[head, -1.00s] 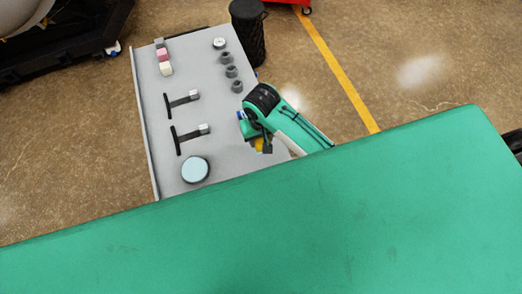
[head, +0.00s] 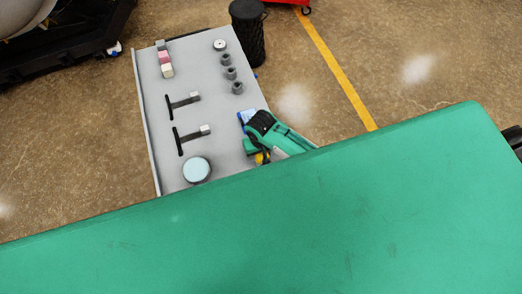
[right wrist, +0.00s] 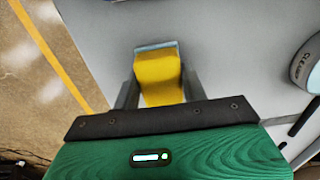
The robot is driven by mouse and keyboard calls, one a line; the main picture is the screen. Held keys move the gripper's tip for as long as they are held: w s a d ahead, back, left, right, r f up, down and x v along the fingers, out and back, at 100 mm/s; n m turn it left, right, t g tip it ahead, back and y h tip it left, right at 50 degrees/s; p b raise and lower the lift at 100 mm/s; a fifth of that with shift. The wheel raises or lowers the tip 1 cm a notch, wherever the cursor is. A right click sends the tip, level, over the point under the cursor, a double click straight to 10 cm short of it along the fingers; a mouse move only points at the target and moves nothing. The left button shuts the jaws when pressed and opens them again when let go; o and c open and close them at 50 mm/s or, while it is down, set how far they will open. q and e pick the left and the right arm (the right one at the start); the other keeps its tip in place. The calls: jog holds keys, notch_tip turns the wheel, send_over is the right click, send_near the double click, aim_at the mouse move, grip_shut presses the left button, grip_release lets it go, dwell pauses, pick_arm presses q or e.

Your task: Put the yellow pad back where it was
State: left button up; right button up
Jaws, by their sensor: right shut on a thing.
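The yellow pad (right wrist: 158,80) is between the two fingers of my right gripper (right wrist: 157,90) in the right wrist view, with a pale blue edge at its far end. My right gripper is shut on it. In the head view the pad (head: 262,158) shows as a small yellow patch under my right gripper (head: 258,155), over the right side of the grey table (head: 215,130). I cannot tell whether the pad touches the table. My left gripper is not in view.
A round pale blue-topped tin (head: 196,169) stands left of my gripper. Two black T-shaped tools (head: 180,142) (head: 170,106), several grey cylinders (head: 231,73) and small blocks (head: 164,58) are farther off. A blue-and-white item (head: 246,116) lies beside my right arm.

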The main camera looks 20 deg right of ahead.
jog(key=o, duration=0.9)
notch_tip(320, 180, up, 12)
jog(key=b, duration=0.3)
jog(key=shift+b, duration=0.4)
